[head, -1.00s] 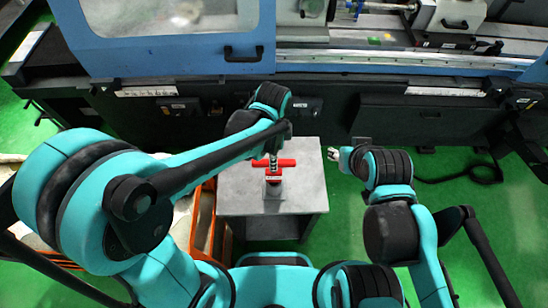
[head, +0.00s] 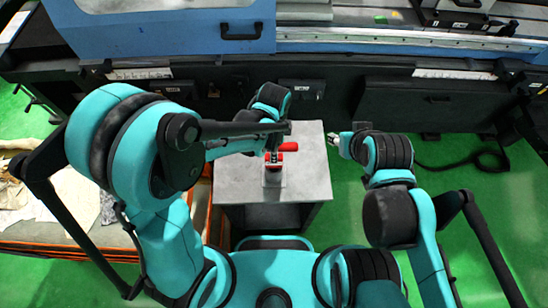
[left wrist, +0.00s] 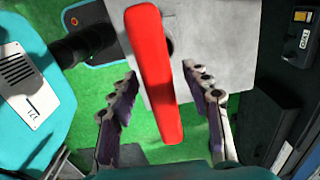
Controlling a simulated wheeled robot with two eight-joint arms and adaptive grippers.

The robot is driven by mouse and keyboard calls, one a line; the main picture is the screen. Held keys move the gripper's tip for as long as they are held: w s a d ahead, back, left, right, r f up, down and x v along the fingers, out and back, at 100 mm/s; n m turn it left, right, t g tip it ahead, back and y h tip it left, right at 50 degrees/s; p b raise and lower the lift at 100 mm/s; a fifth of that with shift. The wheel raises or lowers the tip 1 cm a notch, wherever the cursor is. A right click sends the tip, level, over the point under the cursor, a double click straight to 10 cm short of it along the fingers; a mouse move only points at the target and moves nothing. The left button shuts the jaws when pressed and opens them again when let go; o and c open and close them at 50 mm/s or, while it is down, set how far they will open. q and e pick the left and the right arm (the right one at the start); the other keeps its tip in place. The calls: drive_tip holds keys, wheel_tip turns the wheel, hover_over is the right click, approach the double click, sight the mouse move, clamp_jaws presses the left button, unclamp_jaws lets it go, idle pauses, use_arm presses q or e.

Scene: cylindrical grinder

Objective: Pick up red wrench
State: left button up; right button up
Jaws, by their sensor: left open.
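The red wrench (head: 289,147) stands on the small grey table (head: 310,185), its red crossbar lying sideways above a grey block (head: 273,179). My left arm hides the bar's left part in the head view. My left gripper (head: 273,156) is over the wrench. In the left wrist view the long red bar (left wrist: 155,75) runs between the two spread fingers of my left gripper (left wrist: 159,73), with gaps on both sides. Whether the fingertips are level with the bar is unclear. My right gripper (head: 333,139) is off the table's right edge; its jaws are too small to judge.
The grinder (head: 370,90) spans the back behind the table. An orange-edged crate (head: 90,247) with pale cloth stands at the left. A black cable (head: 465,160) lies on the green floor at the right. The table's right half is clear.

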use_arm(q)
wheel_tip(320, 180, down, 2)
drive_tip(key=shift+w+f, duration=0.1)
drive_tip(key=shift+f, duration=0.1)
clamp_jaws()
drive_tip(key=shift+r, duration=0.15)
